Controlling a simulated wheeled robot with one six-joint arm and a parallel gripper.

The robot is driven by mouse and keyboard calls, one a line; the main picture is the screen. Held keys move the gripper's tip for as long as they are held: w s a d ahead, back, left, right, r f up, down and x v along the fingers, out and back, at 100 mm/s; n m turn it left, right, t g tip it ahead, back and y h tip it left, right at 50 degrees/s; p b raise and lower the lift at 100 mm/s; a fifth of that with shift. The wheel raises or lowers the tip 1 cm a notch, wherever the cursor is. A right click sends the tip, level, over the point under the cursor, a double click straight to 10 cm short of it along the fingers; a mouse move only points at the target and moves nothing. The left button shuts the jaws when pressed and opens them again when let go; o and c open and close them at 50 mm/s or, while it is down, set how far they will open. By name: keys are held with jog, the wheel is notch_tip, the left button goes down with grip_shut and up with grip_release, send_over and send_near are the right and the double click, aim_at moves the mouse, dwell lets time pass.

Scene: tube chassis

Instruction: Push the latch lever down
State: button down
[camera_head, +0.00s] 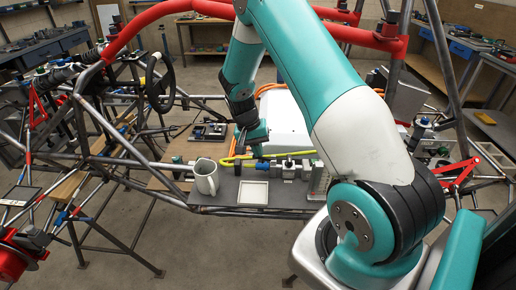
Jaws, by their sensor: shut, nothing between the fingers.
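My arm comes down from the top centre, and my gripper (240,148) is small and partly hidden at its lower end, just above the dark grey panel (218,193). It looks shut and empty. A bright yellow curved piece (229,161) lies right below and beside it; I cannot tell whether they touch. To the right on the panel is a grey and blue fitting (290,168). I cannot make out for certain which of these parts is the latch lever, or its angle.
A light grey mug (206,177) stands on the panel left of the gripper, close by. A small square white tray (254,192) lies at the panel's front. Red and dark chassis tubes (130,32) surround the work area. A steering wheel (160,83) is at the left.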

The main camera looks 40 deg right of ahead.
dwell(0.3)
jog(key=shift+d+r+p, duration=0.1)
jog(key=shift+r+p, duration=0.2)
jog(key=shift+r, duration=0.1)
jog(key=r, duration=0.1)
jog(key=r+p, duration=0.2)
jog(key=shift+s+d, duration=0.2)
jog(key=shift+s, duration=0.05)
jog(key=b+v, duration=0.3)
jog(key=v, duration=0.7)
jog(key=shift+a, duration=0.1)
